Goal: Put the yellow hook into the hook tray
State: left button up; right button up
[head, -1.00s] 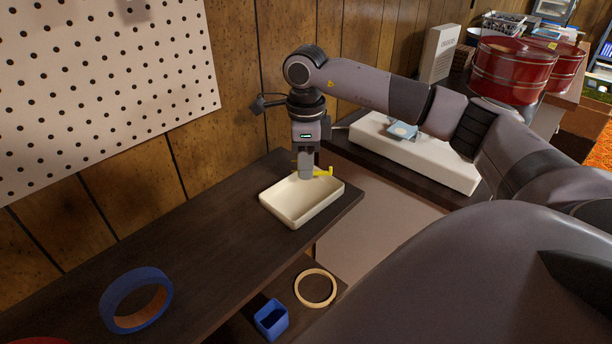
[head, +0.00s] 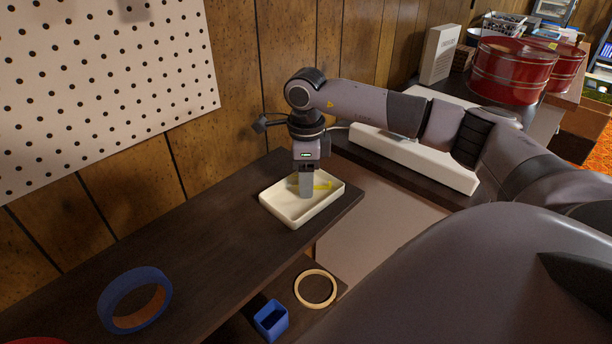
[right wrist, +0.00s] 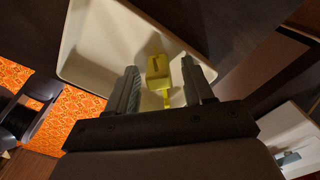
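The yellow hook (head: 323,185) is low inside the cream hook tray (head: 272,206), at the tray floor as far as I can see. My right gripper (head: 306,194) points down into the tray at the hook. In the right wrist view the hook (right wrist: 158,70) sits between the two fingers of my right gripper (right wrist: 158,64), with a gap on each side, so the gripper is open. The tray (right wrist: 88,45) shows around them there. Part of the hook is hidden behind the fingers in the head view. My left gripper is not in view.
The tray stands on a dark shelf (head: 190,235) near its right end, by the wooden wall. A white slab (head: 440,173) is to the right.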

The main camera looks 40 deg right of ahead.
jog(key=shift+r, duration=0.3)
notch_tip(320, 180, up, 12)
jog(key=shift+p, duration=0.35)
jog(key=shift+f, duration=0.15)
